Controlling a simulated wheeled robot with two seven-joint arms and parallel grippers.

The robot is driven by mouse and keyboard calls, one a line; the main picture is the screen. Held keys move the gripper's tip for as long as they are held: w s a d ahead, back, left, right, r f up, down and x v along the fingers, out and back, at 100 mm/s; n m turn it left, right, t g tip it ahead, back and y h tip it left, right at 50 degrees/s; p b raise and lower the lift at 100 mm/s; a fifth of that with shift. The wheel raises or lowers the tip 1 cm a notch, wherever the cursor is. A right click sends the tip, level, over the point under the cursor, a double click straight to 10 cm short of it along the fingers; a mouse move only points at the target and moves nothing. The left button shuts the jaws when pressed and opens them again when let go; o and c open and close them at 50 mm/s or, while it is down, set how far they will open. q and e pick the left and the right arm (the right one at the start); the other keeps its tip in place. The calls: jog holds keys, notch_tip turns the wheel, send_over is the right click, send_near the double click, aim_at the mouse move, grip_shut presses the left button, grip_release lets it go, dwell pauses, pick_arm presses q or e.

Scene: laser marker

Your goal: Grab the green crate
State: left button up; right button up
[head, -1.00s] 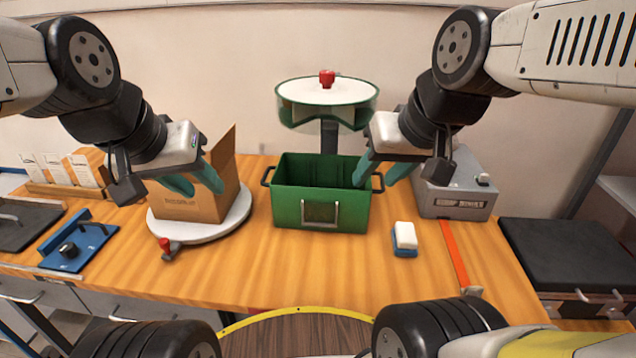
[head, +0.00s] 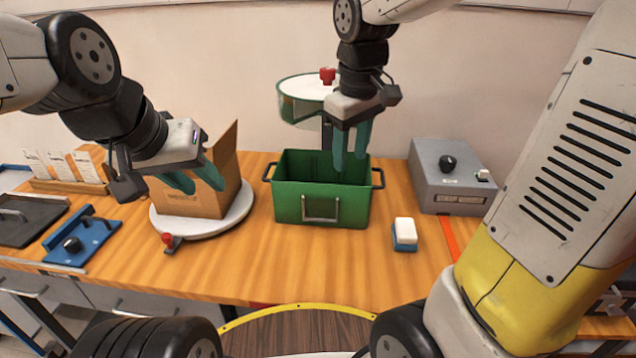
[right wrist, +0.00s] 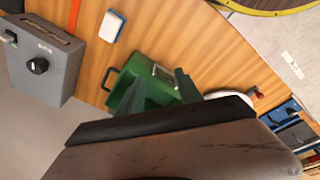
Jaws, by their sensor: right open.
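The green crate (head: 290,207) stands upright on the wooden table, with a black handle at each side and a pale frame on its front. It also shows in the right wrist view (right wrist: 138,72), partly hidden by my right gripper. My right gripper (head: 350,166) is open, pointing down over the right part of the crate's opening; its fingertips overlap the crate in the picture, and I cannot tell whether they touch it. It also shows in the right wrist view (right wrist: 163,85). My left gripper (head: 205,186) appears open and empty, in front of the cardboard box (head: 226,170) left of the crate.
The cardboard box sits on a round white turntable (head: 230,222). A blue-and-white block (head: 404,233) and a grey control box (head: 450,178) stand right of the crate. A green-rimmed round stand (head: 297,100) is behind it. The table in front of the crate is clear.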

aim_at(323, 188)
jog(key=w+a+f+n+g+h, duration=0.1)
jog(key=w+a+f+n, duration=0.1)
jog(key=w+f, duration=0.1)
jog(key=w+a+f+n+h, duration=0.2)
jog(key=w+a+f, duration=0.1)
jog(key=w+a+f+n+g+h, duration=0.1)
jog(key=w+a+f+n, duration=0.1)
jog(key=w+f, duration=0.1)
jog(key=shift+w+a+f+n+g+h, duration=0.2)
jog(key=shift+w+a+n+g+h, duration=0.15)
jog(key=shift+w, duration=0.25)
jog(key=shift+w+a+f+n+h, duration=0.25)
jog(key=shift+a+f+n, duration=0.05)
jog(key=shift+f, duration=0.15)
jog(key=shift+w+a+f+n+h, duration=0.2)
jog(key=shift+a+f+n, duration=0.1)
jog(key=shift+f, duration=0.2)
jog(key=shift+w+d+f+n, duration=0.2)
jog(key=shift+f+n, duration=0.05)
jog(key=x, duration=0.7)
jog(key=shift+s+d+f, duration=0.2)
jog(key=shift+s+f, duration=0.1)
grip_shut()
jog(key=shift+r, duration=0.1)
